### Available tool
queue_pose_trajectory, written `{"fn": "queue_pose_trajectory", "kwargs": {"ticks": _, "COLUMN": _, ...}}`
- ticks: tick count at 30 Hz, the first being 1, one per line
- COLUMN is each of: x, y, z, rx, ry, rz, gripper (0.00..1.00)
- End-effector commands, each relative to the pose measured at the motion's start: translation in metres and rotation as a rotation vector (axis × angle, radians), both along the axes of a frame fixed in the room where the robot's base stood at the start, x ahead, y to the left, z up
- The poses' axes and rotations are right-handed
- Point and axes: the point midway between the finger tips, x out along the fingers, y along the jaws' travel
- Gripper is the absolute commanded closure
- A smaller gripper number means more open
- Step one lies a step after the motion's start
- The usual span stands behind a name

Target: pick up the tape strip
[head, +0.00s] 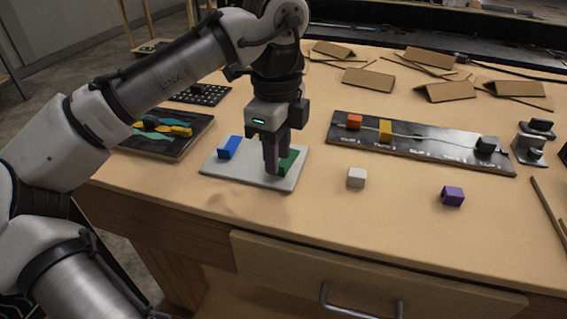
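I cannot tell for sure which thing is the tape strip. A flat green piece (289,161) lies on the pale plate (222,172) at the left of the table and may be it. My gripper (274,168) points down over the plate at the left side of the green piece, and its fingers hide part of that piece. The fingers look close together; whether they hold anything is hidden. A blue block (230,147) sits on the plate, left of my gripper.
A dark board (440,160) with orange, yellow and black blocks lies to the right. A white cube (356,178) and a purple block (453,196) stand in front. A dark tray (155,148) with coloured pieces is at left. Folded cardboard pieces (370,78) lie behind.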

Motion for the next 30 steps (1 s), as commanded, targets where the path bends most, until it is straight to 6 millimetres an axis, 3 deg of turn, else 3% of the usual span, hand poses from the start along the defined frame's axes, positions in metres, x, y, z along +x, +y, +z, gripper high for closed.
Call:
{"fn": "queue_pose_trajectory", "kwargs": {"ticks": 4, "x": 0.0004, "y": 0.0001, "z": -0.0139, "rx": 0.0, "ry": -0.001, "rz": 0.001, "gripper": 0.69}}
{"fn": "queue_pose_trajectory", "kwargs": {"ticks": 11, "x": 0.0005, "y": -0.0003, "z": -0.0151, "rx": -0.001, "ry": -0.002, "rz": 0.0, "gripper": 0.69}}
{"fn": "queue_pose_trajectory", "kwargs": {"ticks": 18, "x": 0.0005, "y": -0.0003, "z": -0.015, "rx": -0.001, "ry": -0.002, "rz": 0.0, "gripper": 0.99}}
{"fn": "queue_pose_trajectory", "kwargs": {"ticks": 30, "x": 0.0006, "y": -0.0004, "z": -0.0146, "rx": -0.001, "ry": -0.002, "rz": 0.0, "gripper": 1.0}}
